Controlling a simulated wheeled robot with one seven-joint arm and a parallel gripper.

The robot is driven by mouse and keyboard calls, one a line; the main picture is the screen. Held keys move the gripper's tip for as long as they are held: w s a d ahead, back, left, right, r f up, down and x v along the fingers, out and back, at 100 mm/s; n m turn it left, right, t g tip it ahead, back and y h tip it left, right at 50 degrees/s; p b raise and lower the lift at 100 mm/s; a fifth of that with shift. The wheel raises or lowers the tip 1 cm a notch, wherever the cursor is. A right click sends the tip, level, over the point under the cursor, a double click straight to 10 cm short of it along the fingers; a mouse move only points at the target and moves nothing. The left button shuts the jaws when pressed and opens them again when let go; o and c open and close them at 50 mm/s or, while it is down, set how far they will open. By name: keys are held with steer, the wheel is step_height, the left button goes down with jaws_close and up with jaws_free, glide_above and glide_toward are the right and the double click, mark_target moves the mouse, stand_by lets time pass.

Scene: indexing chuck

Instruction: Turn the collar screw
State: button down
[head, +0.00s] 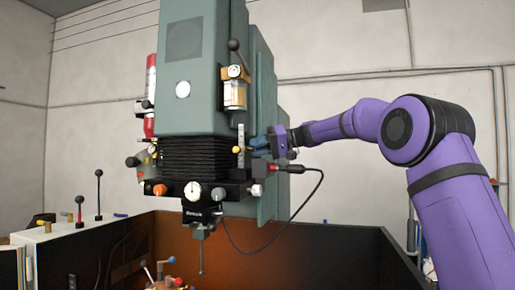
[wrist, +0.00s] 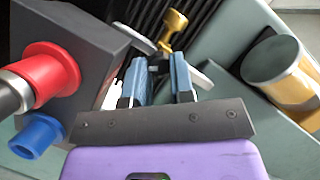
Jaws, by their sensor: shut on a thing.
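My gripper (wrist: 161,72) has two blue fingers closed on a small grey part (wrist: 156,69) that is mostly hidden between them. I cannot tell for certain whether this is the collar screw. A brass thumb screw (wrist: 173,32) shows just beyond the fingertips, apart from them. In the head view my gripper (head: 260,146) reaches in from the right to the side of the green machine head (head: 195,60). The brass screw (head: 237,150) sticks out left of it, below a small upright scale (head: 241,134). The contact itself is too small to see there.
A dark box with a red connector (wrist: 52,75) and a blue plug (wrist: 38,135) is close left of the fingers. A brass-coloured cylinder (wrist: 285,68) stands close on the right. A black cable (head: 316,190) hangs below my gripper. Black bellows (head: 196,152) lie left.

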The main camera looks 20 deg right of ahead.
steer(key=c, duration=1)
jaws_free()
